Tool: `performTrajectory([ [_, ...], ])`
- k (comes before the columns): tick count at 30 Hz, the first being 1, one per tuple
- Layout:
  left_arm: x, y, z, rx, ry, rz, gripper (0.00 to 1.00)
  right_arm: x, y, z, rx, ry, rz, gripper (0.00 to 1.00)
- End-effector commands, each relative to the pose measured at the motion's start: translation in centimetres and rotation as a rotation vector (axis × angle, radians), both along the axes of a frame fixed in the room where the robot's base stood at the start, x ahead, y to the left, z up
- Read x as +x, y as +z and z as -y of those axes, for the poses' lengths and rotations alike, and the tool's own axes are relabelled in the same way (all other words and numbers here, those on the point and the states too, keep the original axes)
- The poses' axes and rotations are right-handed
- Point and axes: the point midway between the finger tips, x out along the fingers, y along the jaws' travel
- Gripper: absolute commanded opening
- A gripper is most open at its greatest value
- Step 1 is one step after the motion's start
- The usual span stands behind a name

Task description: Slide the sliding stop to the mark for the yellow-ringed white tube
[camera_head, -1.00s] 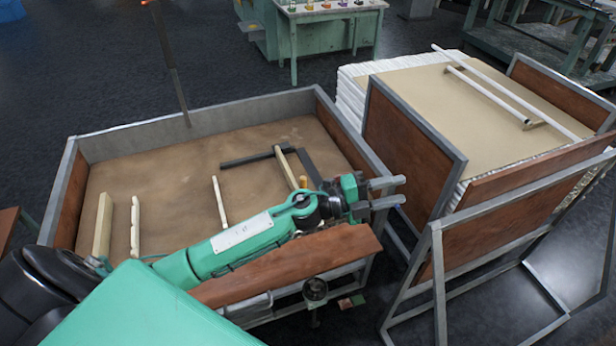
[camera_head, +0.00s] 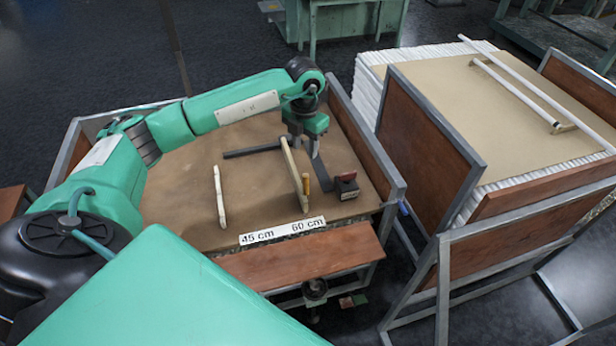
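A pale wooden upright (camera_head: 295,178) with a small yellow peg (camera_head: 306,184) beside it stands in the bench tray, near the 60 cm label. I cannot tell for sure which part is the sliding stop. My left gripper (camera_head: 303,143) points down just above the upright's far end, fingers apart; contact is unclear. A label strip (camera_head: 282,233) reads 45 cm and 60 cm along the tray's front edge. Two white tubes (camera_head: 513,93) lie on the stack at right; no yellow ring is discernible. My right gripper is out of view.
A dark bar (camera_head: 248,152) and a dark strip (camera_head: 319,172) lie near the upright. A dark block with red (camera_head: 346,186) stands right of it. A pale rail (camera_head: 219,195) stands further left. The metal tray rim (camera_head: 362,145) bounds the right side.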

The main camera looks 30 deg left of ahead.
Motion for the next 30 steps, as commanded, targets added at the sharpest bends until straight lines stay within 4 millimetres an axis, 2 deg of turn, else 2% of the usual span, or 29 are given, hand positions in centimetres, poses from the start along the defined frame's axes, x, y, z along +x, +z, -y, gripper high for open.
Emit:
performTrajectory([
  [5, -0.1, -2.1, 0.0, 0.001, 0.001, -0.006, 0.40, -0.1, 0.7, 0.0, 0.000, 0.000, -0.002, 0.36],
  [18, -0.1, -11.0, 0.1, -0.002, -0.001, -0.005, 0.40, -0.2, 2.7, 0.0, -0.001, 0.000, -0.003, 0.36],
  [24, -0.1, -13.1, 0.1, -0.003, -0.001, -0.003, 0.40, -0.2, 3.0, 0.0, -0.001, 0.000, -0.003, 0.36],
  [30, 0.0, -13.7, 0.1, -0.003, -0.002, -0.001, 0.40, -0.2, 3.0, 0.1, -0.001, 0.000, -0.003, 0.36],
])
